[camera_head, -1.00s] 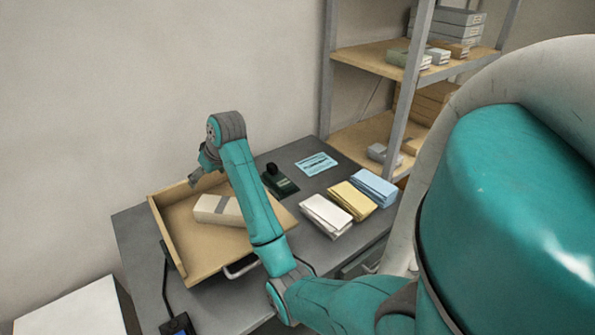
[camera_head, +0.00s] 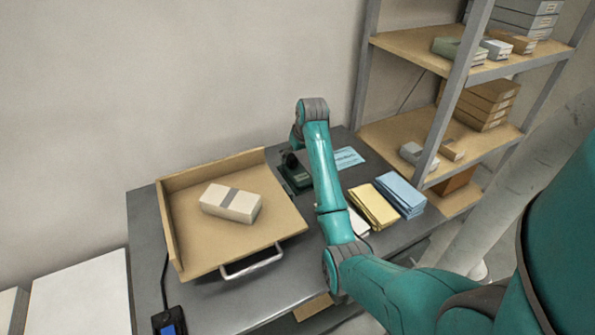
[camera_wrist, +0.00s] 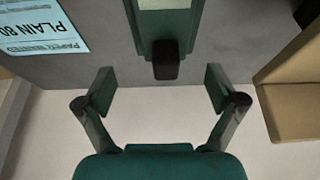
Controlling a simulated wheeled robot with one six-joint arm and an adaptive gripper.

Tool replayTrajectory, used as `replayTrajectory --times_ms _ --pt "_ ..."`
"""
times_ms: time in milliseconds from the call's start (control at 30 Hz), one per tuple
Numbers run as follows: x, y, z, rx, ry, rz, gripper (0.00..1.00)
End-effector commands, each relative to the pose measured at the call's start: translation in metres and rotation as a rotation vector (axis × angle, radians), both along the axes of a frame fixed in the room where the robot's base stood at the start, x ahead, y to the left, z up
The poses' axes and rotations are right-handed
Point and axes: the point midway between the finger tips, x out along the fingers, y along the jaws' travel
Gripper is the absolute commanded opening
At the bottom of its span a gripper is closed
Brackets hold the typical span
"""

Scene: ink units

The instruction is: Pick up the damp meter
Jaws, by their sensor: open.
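A dark green device with a black knob (camera_head: 292,172) sits at the back of the grey desk, partly hidden by my arm. In the wrist view the device (camera_wrist: 145,28) shows a pale panel, cut off at the top, and its black knob points toward my gripper (camera_wrist: 163,88). My gripper is open and empty, its fingers apart on either side of the knob's line, not touching it. A black device with a blue screen (camera_head: 170,323) and a cable lies at the desk's front left. I cannot tell for certain which is the damp meter.
A wooden tray (camera_head: 200,256) with a metal handle holds a banded pale block (camera_head: 231,203) left of my arm. Yellow (camera_head: 373,206) and blue (camera_head: 401,195) packets lie to the right, near a blue label sheet (camera_head: 348,158). Shelving (camera_head: 402,45) stands at the right.

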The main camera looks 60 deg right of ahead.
Motion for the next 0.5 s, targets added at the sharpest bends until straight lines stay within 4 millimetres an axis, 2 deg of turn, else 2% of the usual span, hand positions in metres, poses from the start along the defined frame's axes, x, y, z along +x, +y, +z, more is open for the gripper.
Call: replayTrajectory --times_ms 300,500 --pt "0.009 0.0 -0.039 0.002 0.001 0.0 0.94" --pt "0.013 -0.003 -0.05 0.001 0.001 0.0 0.94"
